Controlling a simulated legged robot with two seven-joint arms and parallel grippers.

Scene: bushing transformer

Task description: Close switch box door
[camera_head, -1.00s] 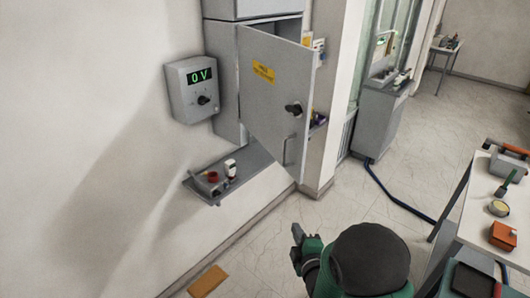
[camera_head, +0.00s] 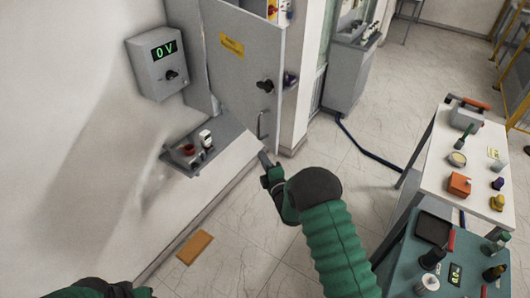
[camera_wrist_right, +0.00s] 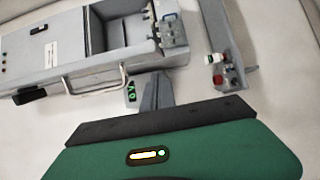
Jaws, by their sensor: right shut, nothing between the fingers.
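The switch box door (camera_head: 240,60) is grey and stands open, swung out from its box on the wall. It has a yellow label, a black knob (camera_head: 265,86) and a metal handle (camera_head: 262,124) low on its free edge. My right gripper (camera_head: 265,158) is shut and empty, just below the handle and apart from it as far as I can tell. The wrist view shows the handle (camera_wrist_right: 95,82) and the gripper (camera_wrist_right: 155,92) near each other. At the bottom left of the head view only part of my green left arm shows; its fingers are out of frame.
A voltage box (camera_head: 157,62) reading 0V hangs left of the switch box. A small shelf (camera_head: 225,150) with small items juts out below the door. A white table (camera_head: 440,150) and a teal table (camera_head: 400,262) with tools stand at the right.

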